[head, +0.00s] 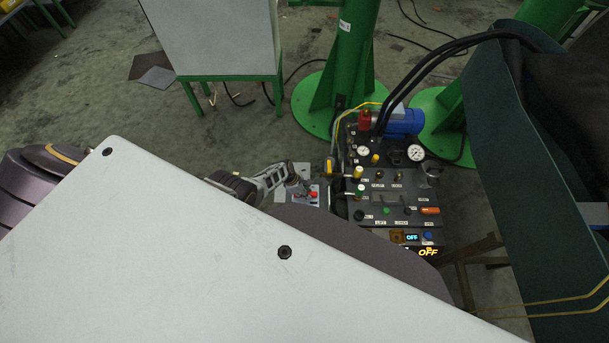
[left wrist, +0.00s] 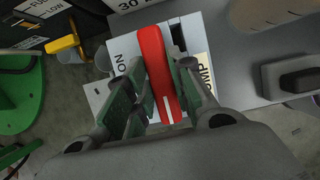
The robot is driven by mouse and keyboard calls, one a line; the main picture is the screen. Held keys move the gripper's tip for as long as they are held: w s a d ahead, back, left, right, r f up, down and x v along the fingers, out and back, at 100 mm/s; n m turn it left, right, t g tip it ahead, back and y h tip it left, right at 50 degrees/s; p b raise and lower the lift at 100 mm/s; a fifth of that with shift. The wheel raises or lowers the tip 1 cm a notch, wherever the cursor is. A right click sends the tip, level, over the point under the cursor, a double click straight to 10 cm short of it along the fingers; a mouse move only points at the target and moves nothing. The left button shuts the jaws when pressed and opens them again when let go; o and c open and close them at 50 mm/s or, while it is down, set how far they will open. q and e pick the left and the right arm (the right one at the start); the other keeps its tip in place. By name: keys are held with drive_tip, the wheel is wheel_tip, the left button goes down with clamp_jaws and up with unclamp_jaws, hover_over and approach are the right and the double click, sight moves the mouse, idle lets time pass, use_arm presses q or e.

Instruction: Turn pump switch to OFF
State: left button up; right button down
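The pump switch is a red bar-shaped handle (left wrist: 157,62) on a pale plate. It stands nearly upright in the left wrist view, with a white mark near its lower end. An ON label is left of it and a partly covered PUMP label right. In the head view the red switch (head: 313,194) is small, beside the gauge panel. My left gripper (left wrist: 158,78) has one finger on each side of the handle, seemingly touching it; it also shows in the head view (head: 302,187). My right gripper is not in view.
A dark panel (head: 384,190) with gauges, coloured knobs and a lit OFF display stands right of the switch. A blue motor (head: 404,121) and black hoses are behind it. A yellow handle (left wrist: 61,44) is left of the switch. A dark knob (left wrist: 300,80) is at right.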

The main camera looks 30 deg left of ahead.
use_arm(q)
drive_tip(key=o, duration=0.5)
drive_tip(key=shift+a, duration=0.1)
drive_tip(key=shift+c, duration=0.2)
drive_tip(key=shift+a+r, duration=0.15)
drive_tip(key=shift+r, duration=0.25)
drive_tip(key=shift+r, duration=0.15)
drive_tip(key=v, duration=1)
drive_tip(key=shift+s+r, duration=0.2)
drive_tip(key=shift+r, duration=0.15)
idle(0.6)
drive_tip(key=shift+a, duration=0.15)
drive_tip(key=shift+m, duration=0.4)
idle(0.3)
